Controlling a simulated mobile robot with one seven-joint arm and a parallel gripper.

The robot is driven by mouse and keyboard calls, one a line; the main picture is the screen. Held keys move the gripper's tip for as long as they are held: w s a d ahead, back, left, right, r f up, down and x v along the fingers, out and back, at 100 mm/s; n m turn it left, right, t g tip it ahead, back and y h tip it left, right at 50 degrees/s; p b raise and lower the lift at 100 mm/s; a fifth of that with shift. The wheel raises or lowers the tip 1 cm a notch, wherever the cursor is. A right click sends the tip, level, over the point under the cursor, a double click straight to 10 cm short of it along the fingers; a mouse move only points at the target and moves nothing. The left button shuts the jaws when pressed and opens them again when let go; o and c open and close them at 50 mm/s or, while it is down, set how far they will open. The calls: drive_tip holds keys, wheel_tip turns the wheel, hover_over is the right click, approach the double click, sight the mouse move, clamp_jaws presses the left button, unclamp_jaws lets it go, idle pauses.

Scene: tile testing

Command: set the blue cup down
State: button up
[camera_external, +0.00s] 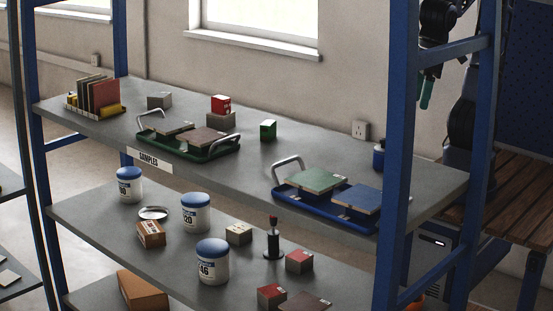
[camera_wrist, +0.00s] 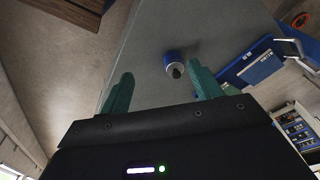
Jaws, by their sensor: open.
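The blue cup (camera_external: 378,160) stands on the upper shelf near its right end, partly beside the blue post. In the wrist view the cup (camera_wrist: 174,59) shows small, ahead of and between the green fingertips, with a dark spot on its near end. My gripper (camera_external: 426,92) hangs above and to the right of the cup in the external view, partly hidden by the shelf frame. In the wrist view my gripper (camera_wrist: 162,79) is open, with nothing between its fingers and clear of the cup.
A blue tray (camera_external: 318,206) with a green and a blue tile lies left of the cup. A green tray (camera_external: 196,153) with tiles is farther left. Blue posts (camera_external: 398,120) frame the shelf. Bare shelf surface (camera_external: 325,155) lies behind the blue tray.

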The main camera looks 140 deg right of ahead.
drive_tip(key=s+a+r+n+t+y, duration=0.1)
drive_tip(key=s+a+r+n+t, duration=0.1)
drive_tip(key=s+n, duration=0.4)
drive_tip(key=shift+n+t, duration=0.4)
drive_tip(key=shift+n, duration=1.2)
